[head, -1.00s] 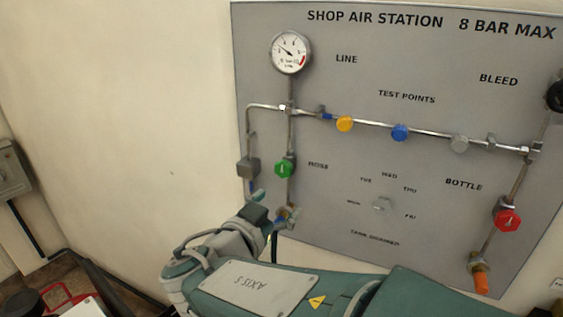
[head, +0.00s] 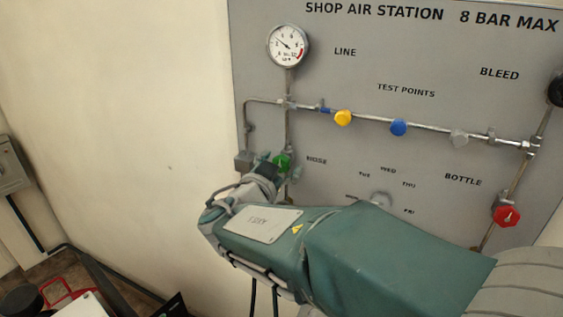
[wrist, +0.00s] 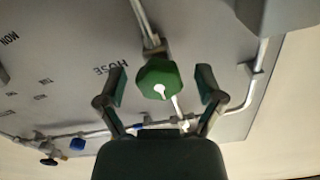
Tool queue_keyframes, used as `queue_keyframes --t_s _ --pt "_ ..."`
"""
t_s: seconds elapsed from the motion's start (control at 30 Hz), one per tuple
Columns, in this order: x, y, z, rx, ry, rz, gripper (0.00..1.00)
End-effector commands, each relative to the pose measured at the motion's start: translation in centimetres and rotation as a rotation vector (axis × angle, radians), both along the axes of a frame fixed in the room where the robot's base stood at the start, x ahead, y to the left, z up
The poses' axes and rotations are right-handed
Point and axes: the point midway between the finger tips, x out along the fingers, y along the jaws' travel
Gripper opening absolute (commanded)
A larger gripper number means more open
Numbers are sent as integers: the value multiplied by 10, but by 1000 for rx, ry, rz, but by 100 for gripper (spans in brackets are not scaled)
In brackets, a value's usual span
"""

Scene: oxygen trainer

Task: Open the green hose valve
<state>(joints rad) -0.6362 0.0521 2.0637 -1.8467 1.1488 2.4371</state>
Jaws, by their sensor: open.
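The green hose valve (head: 282,162) is a green knob with a white pointer mark, on the vertical pipe below the gauge, beside the HOSE label. In the wrist view the green knob (wrist: 159,80) sits between my two open fingers, with a visible gap on each side. My gripper (wrist: 161,84) is open and holds nothing. In the head view my gripper (head: 268,163) is right at the knob, and my arm hides the pipe below it.
The grey panel (head: 330,190) carries a gauge (head: 288,45), yellow (head: 343,118), blue (head: 398,127) and grey (head: 460,138) test-point knobs and a red bottle valve (head: 506,215). A grey block (head: 243,160) on a side pipe stands close left of the green valve.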

Motion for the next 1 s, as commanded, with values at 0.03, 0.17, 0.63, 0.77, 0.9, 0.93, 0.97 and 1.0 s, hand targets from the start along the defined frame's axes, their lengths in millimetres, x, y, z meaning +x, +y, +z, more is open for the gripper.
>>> queue_keyframes --t_s 0.03,0.17,0.63,0.77,0.9,0.93,0.97,1.0 --pt "1 -1 0 0 0 -1 87" --pt "1 -1 0 0 0 0 87" --pt "1 -1 1 -2 1 1 4" --pt "1 0 1 -47 20 1 4" --pt "2 0 1 -160 73 2 4" --pt "2 0 1 -187 85 2 4" --pt "2 0 1 -213 96 2 4" --pt "2 1 1 -246 112 2 4"
